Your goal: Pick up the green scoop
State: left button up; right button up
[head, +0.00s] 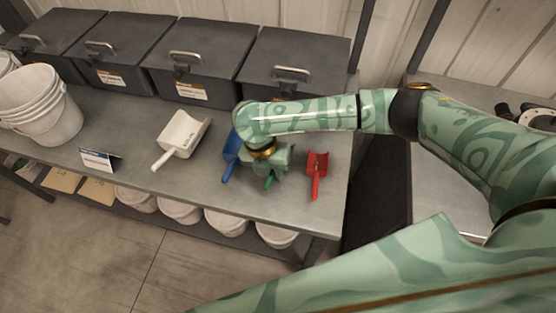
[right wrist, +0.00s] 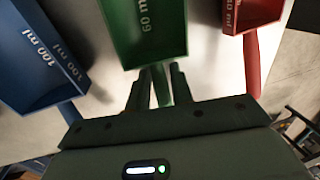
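The green scoop (right wrist: 145,30), marked 60 ml, lies on the grey bench. In the head view my right gripper hides most of it; only its green handle end (head: 268,183) shows. My right gripper (head: 268,165) is down over the scoop. In the right wrist view its two fingers (right wrist: 160,80) stand on either side of the green handle, with narrow gaps that look open. Whether they touch the handle is hard to tell. My left gripper is not in view.
A blue scoop (head: 231,157) lies close on the left and a red scoop (head: 317,172) on the right. A white scoop (head: 183,132) lies farther left, near a small sign (head: 98,160) and stacked white buckets (head: 40,105). Dark lidded bins (head: 290,75) line the back.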

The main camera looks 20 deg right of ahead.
aim_at(272, 171)
grip_shut()
jog(key=shift+r, duration=0.15)
jog(key=shift+r, duration=0.25)
notch_tip(272, 171, up, 3)
jog(key=shift+f+p, duration=0.15)
jog(key=shift+p, duration=0.8)
jog(key=s+a+r+p, duration=0.4)
jog(key=s+r+p, duration=0.2)
jog(key=s+r, duration=0.3)
jog(key=s, duration=0.4)
jog(key=shift+s+r, duration=0.3)
